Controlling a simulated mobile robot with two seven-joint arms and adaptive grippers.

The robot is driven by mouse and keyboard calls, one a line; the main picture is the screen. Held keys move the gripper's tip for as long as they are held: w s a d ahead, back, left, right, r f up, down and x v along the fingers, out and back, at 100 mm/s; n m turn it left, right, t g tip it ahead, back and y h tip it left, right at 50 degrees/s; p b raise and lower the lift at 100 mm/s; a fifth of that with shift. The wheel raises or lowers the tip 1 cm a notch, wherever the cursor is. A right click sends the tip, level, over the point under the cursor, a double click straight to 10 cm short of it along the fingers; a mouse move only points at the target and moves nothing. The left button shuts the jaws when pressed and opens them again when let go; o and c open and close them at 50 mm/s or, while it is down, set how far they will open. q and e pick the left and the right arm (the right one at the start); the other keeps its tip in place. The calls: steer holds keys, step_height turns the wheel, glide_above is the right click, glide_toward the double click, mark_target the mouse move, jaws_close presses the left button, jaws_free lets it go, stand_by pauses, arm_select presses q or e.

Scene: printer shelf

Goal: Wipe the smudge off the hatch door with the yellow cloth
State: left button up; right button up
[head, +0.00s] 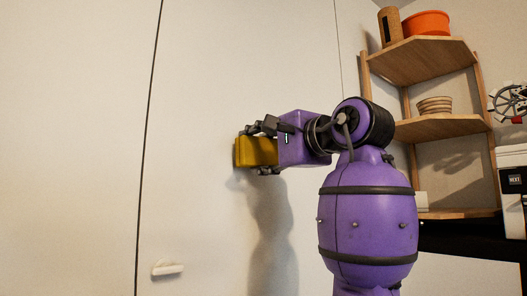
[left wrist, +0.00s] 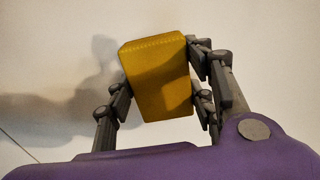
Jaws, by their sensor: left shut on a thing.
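The yellow cloth (head: 258,151) is a folded, block-like pad held against or very near the white hatch door (head: 205,80). My left gripper (head: 262,150) is shut on it, its fingers on two opposite sides. The left wrist view shows the cloth (left wrist: 158,78) slightly tilted between the fingers of my left gripper (left wrist: 165,90), with the door's pale surface behind it. I see no smudge on the door; any mark under the cloth is hidden. My right gripper is not in view.
A small white handle (head: 168,270) sticks out low on the door, beside a dark vertical seam (head: 147,130). At the right, a wooden corner shelf (head: 425,65) holds an orange bowl (head: 427,23) and a stack of bowls (head: 435,105). A white machine (head: 512,180) stands at the right edge.

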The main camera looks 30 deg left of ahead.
mark_target(274, 152)
arm_select(q)
steer(key=shift+x, duration=1)
stand_by(0.4)
steer(key=shift+d, duration=0.1)
steer(key=shift+w+d, duration=2)
steer(key=shift+w, duration=3.1)
steer(key=shift+s+a, duration=0.7)
steer(key=shift+s, duration=1)
steer(key=shift+s+a, duration=0.7)
steer(key=shift+s, duration=1)
steer(key=shift+s+a, duration=0.7)
steer(key=shift+s, duration=1.05)
steer(key=shift+w+d, duration=2.15)
steer(key=shift+w, duration=3)
steer(key=shift+s+a+r, duration=0.1)
steer(key=shift+s+a, duration=0.4)
steer(key=shift+s, duration=0.7)
steer(key=shift+s+a+f, duration=0.1)
steer(key=shift+s+a, duration=0.4)
steer(key=shift+s, duration=0.65)
steer(key=shift+s+a+r, duration=0.1)
steer(key=shift+s+a, duration=0.4)
steer(key=shift+s, duration=0.7)
